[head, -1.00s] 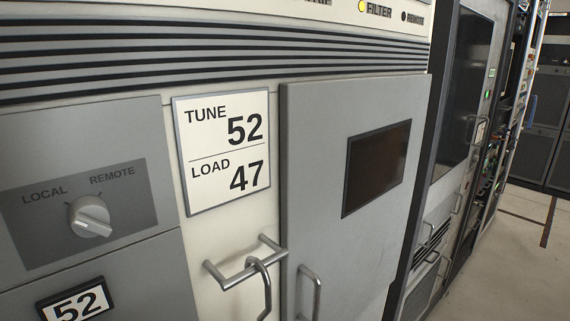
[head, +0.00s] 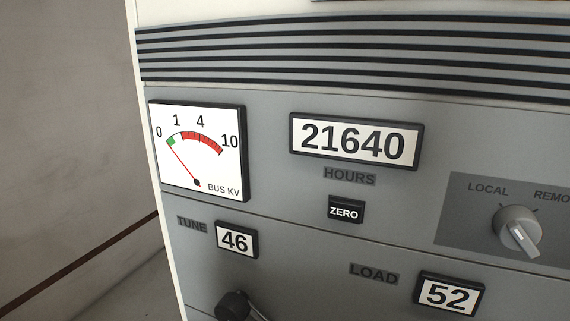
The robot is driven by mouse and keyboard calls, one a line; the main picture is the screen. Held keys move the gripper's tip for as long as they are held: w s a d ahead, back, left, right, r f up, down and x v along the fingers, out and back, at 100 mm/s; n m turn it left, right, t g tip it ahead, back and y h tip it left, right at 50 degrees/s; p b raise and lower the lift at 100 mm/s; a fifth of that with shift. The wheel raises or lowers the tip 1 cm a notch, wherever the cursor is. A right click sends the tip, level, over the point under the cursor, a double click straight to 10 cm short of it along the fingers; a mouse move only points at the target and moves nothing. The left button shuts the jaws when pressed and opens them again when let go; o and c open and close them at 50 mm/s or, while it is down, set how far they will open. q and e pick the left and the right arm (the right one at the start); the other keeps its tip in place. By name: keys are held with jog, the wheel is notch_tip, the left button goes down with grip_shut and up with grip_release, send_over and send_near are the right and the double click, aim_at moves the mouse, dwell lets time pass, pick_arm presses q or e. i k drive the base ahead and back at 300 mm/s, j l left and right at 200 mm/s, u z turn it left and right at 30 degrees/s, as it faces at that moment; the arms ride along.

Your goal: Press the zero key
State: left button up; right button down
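The zero key (head: 346,211) is a small black key with white ZERO lettering on the grey front panel in the head view. It sits just below the HOURS label (head: 349,177) and the hours counter (head: 354,142), which reads 21640. Nothing covers the key. Neither of my grippers shows in the head view.
Left of the key is a BUS KV meter (head: 197,150), its needle near the low end. A LOCAL/REMOTE knob (head: 518,230) is at right. Below are the TUNE 46 display (head: 236,240), LOAD 52 display (head: 449,295) and a dark crank (head: 234,304). A wall (head: 60,130) stands at left.

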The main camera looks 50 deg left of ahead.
aim_at(347, 211)
jog(key=u, duration=1.25)
